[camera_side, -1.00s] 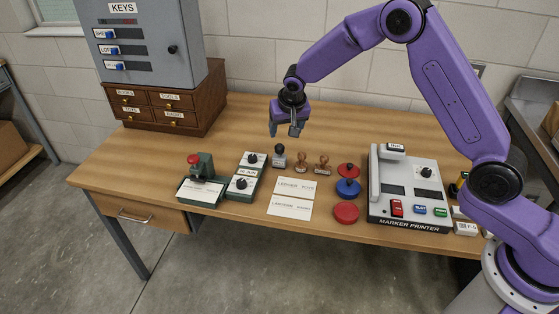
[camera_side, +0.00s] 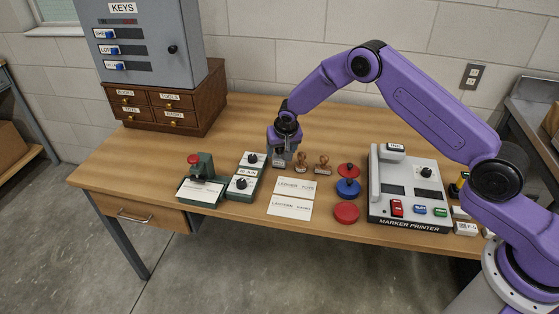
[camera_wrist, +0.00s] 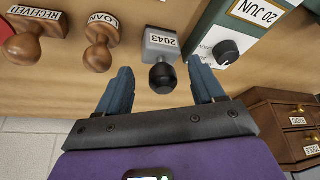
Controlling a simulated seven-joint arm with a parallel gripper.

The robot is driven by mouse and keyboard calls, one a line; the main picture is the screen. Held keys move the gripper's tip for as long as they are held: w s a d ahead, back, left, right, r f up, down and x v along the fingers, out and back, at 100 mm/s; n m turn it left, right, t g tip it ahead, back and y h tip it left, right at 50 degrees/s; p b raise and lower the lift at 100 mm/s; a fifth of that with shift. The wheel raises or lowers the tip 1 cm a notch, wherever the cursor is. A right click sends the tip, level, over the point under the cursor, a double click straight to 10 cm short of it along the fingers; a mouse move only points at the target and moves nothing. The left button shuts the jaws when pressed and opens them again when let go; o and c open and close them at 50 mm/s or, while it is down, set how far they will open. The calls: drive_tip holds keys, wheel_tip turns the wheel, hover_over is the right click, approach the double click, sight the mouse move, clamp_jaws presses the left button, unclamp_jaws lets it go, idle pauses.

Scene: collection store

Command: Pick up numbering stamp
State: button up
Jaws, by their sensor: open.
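The numbering stamp (camera_wrist: 162,60) has a grey body with a label reading 2043 and a black knob. It stands upright on the table in the wrist view, between and beyond the fingertips. My gripper (camera_wrist: 162,82) is open, with its blue-grey fingers spread to the two sides of the stamp's knob. In the side view my gripper (camera_side: 284,160) is low over the stamp's place and hides most of the stamp. I cannot tell whether the fingers touch it.
Wooden stamps (camera_wrist: 100,45) marked LOAN and RECEIVED (camera_wrist: 22,48) stand on one side. The green date device (camera_wrist: 226,52) is close on the other. A marker printer (camera_side: 410,187), ink pads (camera_side: 347,188), paper cards (camera_side: 291,207) and a drawer cabinet (camera_side: 165,112) are also on the table.

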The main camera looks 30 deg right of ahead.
sight(280, 156)
drive_tip(key=shift+x, duration=1.45)
drive_tip(key=c, duration=0.8)
drive_tip(key=shift+o, duration=0.2)
drive_tip(key=shift+r, duration=0.1)
